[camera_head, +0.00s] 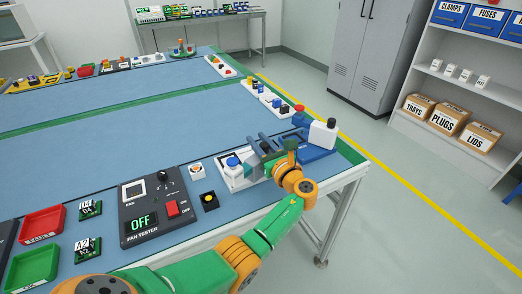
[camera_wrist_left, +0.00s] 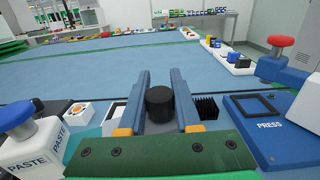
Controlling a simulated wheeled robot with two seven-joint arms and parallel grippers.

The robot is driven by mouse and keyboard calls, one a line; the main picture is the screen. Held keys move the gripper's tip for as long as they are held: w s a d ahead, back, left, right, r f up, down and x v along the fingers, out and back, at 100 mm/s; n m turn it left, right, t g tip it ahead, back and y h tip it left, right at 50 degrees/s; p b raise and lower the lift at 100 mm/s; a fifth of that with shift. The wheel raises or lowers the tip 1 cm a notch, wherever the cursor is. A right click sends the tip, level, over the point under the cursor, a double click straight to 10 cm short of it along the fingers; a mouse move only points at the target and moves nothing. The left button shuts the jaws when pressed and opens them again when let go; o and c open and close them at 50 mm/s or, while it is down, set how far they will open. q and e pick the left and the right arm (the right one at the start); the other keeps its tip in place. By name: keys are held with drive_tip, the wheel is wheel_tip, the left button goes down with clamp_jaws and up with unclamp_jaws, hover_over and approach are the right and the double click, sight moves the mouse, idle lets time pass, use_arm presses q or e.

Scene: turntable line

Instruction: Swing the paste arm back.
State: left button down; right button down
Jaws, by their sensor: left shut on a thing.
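My left gripper (camera_head: 266,151) is over the paste station at the table's right front. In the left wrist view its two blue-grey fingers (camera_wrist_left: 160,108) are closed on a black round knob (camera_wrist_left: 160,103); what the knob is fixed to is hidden. The white paste head (camera_wrist_left: 32,145), marked PASTE and topped by a blue button, stands left of the fingers. The paste head also shows in the head view (camera_head: 233,167), left of the gripper. The rest of the paste arm is hidden behind my gripper. My right gripper is out of view.
The blue press (camera_wrist_left: 262,128) with a red knob stands close on the right. A black finned block (camera_wrist_left: 207,107) is beside the right finger. The fan tester (camera_head: 151,212) stands to the left; the blue table behind is clear.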

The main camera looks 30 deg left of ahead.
sight(267, 150)
use_arm(q)
drive_tip(key=shift+s+a+n+g+y+b, duration=0.1)
drive_tip(key=shift+s+n+g+y+b, duration=0.1)
drive_tip(key=shift+n+g+y+b, duration=0.65)
drive_tip(key=shift+g+h+b, duration=0.25)
drive_tip(key=shift+g+b, duration=0.2)
drive_tip(key=c, duration=0.6)
unclamp_jaws()
drive_tip(key=shift+a, duration=0.1)
drive_tip(key=v, duration=0.7)
